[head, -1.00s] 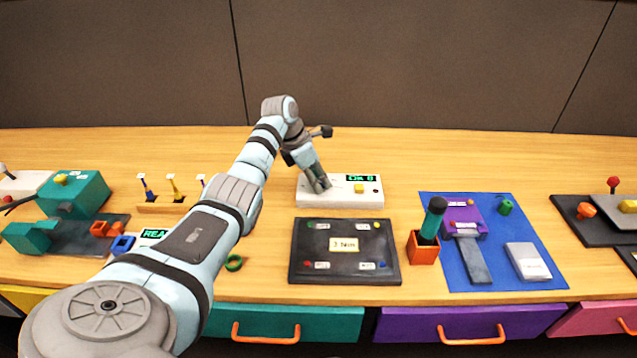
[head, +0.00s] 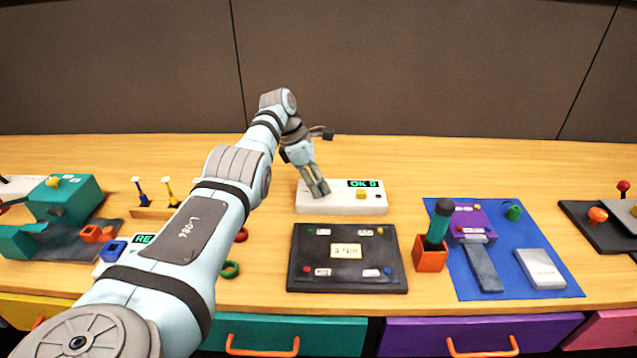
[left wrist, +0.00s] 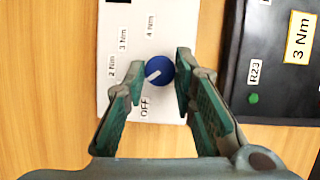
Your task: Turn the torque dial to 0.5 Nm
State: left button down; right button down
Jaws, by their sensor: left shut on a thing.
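The torque dial is a blue round knob (left wrist: 160,71) with a white pointer, on a white box (head: 345,206). In the left wrist view its labels read OFF, 2 Nm, 3 Nm and 4 Nm; I see no 0.5 Nm label. The pointer faces lower left, between OFF and 2 Nm. My left gripper (head: 318,190) reaches down onto the box's left part and hides the dial in the head view. In the left wrist view its fingers (left wrist: 158,70) stand on both sides of the knob, shut on it. My right gripper is not in view.
The box has a yellow button (head: 361,195) and a green display (head: 364,184) that seems to read OK 0. A black panel (head: 300,262) with a 3 Nm card (head: 346,251) lies in front. An orange holder (head: 430,258) and a blue mat (head: 512,286) are right of it.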

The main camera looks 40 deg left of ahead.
pick_arm(q)
jog(key=c, duration=1.3)
grip_release()
jog(key=v, duration=1.2)
